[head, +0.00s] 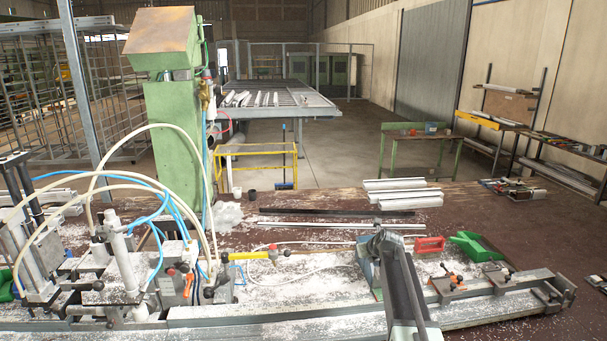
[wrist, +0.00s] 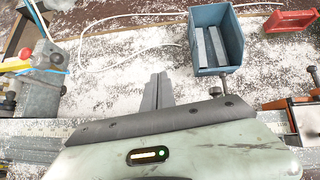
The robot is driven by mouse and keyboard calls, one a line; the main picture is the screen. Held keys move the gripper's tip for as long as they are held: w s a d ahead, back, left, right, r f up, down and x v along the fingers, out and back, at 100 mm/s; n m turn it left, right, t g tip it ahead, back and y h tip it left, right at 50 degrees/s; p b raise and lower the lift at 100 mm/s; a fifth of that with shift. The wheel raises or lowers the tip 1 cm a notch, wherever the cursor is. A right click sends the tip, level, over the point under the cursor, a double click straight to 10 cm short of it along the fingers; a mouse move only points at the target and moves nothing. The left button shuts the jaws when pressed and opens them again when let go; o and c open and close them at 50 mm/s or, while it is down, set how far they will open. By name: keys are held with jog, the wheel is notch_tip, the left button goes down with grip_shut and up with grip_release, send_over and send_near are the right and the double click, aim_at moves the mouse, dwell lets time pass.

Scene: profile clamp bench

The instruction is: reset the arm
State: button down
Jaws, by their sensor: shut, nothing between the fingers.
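My gripper (wrist: 158,80) shows in the wrist view, its two grey fingers together and pointing away over the white-dusted bench. Nothing is between them. A blue bin (wrist: 198,15) with grey bars in it stands on the bench just beyond and to the right of the fingertips, apart from them. In the head view my arm (head: 404,285) rises from the bottom edge and covers part of the blue bin (head: 365,265). I cannot make out the fingers in the head view.
A red tray (head: 430,245) and a green scoop-shaped bin (head: 473,245) lie right of my arm. A yellow-handled valve (head: 265,254), hoses and a clamp machine stand left. Profiles (head: 402,193) lie farther back. Clamp blocks (head: 450,288) sit along the right rail.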

jog(key=s+a+f+n+g+b, duration=0.2)
jog(key=s+a+f+n, duration=0.4)
jog(key=s, duration=0.4)
jog(key=s+a+f+n+g+b, duration=0.2)
jog(key=s+a+f+n+b, duration=0.15)
jog(key=s+f+n, duration=0.5)
jog(key=s+d+n+g+h, duration=0.1)
jog(key=s+n+g, duration=0.4)
jog(key=s+n, duration=1.3)
jog(key=shift+s+r+n+h, duration=0.2)
jog(key=shift+s+n+h, duration=0.1)
jog(key=shift+n+h, duration=0.15)
